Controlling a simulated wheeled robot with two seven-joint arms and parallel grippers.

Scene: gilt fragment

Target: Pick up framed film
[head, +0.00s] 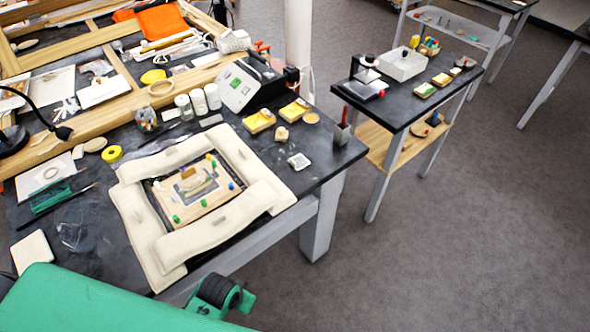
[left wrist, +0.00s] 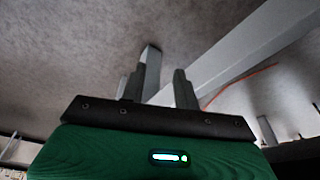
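A small white-framed square with a grey middle (head: 299,161), which looks like the framed film, lies flat on the dark worktable near its right edge in the head view. It is too small to be sure of. My left gripper (left wrist: 157,88) shows in the left wrist view with its two grey fingers apart and nothing seen between them. It is below or beside a table, with floor and grey table legs behind, and the film is not in that view. A green part of my arm fills the lower left of the head view. My right gripper is not in view.
Cream padded cushions (head: 137,232) surround a panel with coloured pegs (head: 195,185) left of the film. Yellow trays (head: 259,122), white jars (head: 198,101) and a white-grey device (head: 240,86) stand behind.

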